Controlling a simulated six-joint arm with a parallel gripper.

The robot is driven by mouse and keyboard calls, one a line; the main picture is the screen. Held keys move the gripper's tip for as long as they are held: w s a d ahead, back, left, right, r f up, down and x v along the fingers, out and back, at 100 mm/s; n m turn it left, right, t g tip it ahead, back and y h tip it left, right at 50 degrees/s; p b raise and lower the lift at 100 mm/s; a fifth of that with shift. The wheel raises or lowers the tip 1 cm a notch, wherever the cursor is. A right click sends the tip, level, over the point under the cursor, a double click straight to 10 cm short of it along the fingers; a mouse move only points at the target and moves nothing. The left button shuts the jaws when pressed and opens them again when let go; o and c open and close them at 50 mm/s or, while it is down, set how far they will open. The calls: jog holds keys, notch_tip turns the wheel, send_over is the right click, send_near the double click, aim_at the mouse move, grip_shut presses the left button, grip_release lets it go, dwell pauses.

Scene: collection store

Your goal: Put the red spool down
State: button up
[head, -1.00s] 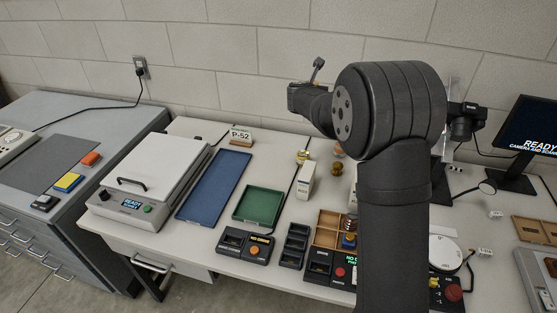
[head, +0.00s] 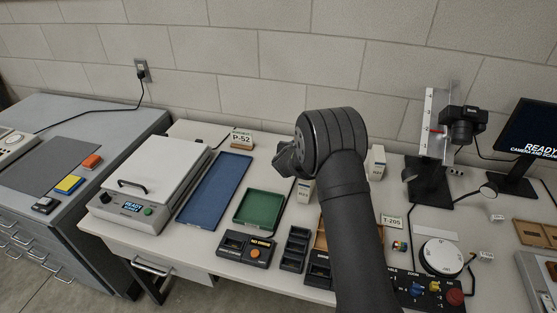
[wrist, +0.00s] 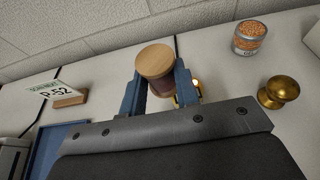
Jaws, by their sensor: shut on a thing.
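The red spool (wrist: 162,86) has pale wooden ends and a dark red middle. In the wrist view it sits between the two blue fingers of my gripper (wrist: 161,82), which is shut on it. The work table's pale top shows behind it, but I cannot tell the gap between spool and table. In the head view my arm covers the spool, and only the back of my gripper (head: 286,160) shows, near the green tray's upper right.
A brass knob-shaped piece (wrist: 279,92) and a jar of orange grains (wrist: 249,38) stand right of the spool. The P-52 sign (head: 241,138), blue tray (head: 214,188) and green tray (head: 259,206) lie left. Pale table shows between the P-52 sign and the spool.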

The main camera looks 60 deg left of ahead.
jog(key=s+a+f, duration=0.1)
jog(key=a, duration=0.1)
jog(key=s+a+f, duration=0.3)
jog(key=s+a, duration=0.1)
jog(key=shift+f, duration=0.4)
jog(key=shift+w+f, duration=0.1)
jog(key=shift+f, duration=1.8)
jog(key=shift+f, duration=0.15)
jog(key=o, duration=1)
jog(key=shift+o, duration=0.2)
jog(key=shift+r, duration=0.2)
jog(key=v, duration=1.2)
